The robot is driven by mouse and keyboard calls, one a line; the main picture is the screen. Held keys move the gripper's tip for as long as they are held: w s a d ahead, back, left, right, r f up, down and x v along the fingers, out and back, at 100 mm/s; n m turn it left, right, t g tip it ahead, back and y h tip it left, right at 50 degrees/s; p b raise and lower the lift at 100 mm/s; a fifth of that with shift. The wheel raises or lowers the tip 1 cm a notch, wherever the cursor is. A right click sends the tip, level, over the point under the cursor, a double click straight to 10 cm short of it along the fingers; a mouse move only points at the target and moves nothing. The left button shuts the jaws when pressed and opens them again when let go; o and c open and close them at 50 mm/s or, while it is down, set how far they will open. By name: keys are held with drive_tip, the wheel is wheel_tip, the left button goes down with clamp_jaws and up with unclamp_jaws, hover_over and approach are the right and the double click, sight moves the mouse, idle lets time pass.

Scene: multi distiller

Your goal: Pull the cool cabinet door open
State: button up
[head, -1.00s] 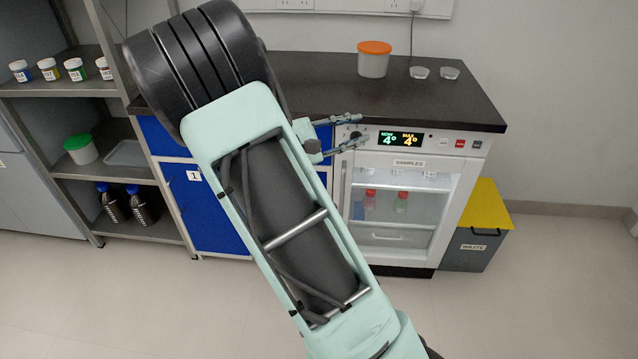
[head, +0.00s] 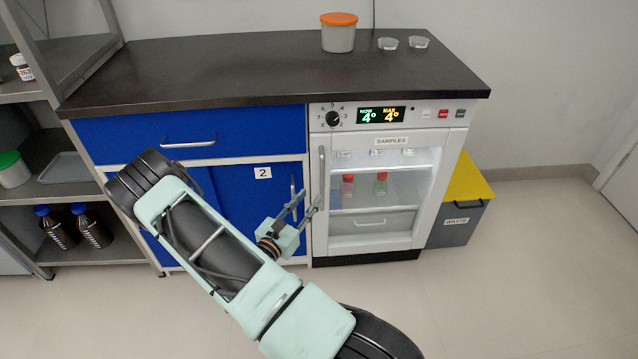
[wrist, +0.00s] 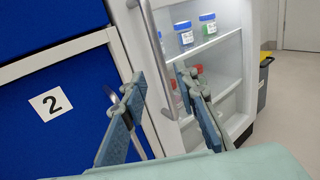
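The cool cabinet (head: 391,139) is white, with a glass front labelled SAMPLES and its door closed. Its vertical bar handle (head: 322,170) runs down the door's left edge. My gripper (head: 308,198) is open and empty, just left of the handle's lower part in the head view. In the wrist view my gripper (wrist: 160,83) has its fingers apart, and the cabinet handle (wrist: 152,50) appears between them in the picture. I cannot tell whether a finger touches it. Bottles stand on the shelves behind the glass.
Left of the cool cabinet is a blue cupboard door labelled 2 (head: 235,185), with its own handle (head: 293,187) close to my gripper. A grey waste bin with a yellow lid (head: 466,180) stands to the right. The floor in front is clear.

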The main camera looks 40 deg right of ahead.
sight(321, 183)
drive_tip(key=b+x, duration=0.1)
drive_tip(key=x, duration=0.7)
drive_tip(key=shift+w+d+b, duration=0.15)
drive_tip(key=shift+d+b, duration=0.2)
drive_tip(key=shift+b, duration=0.05)
drive_tip(key=shift+c, duration=0.7)
clamp_jaws()
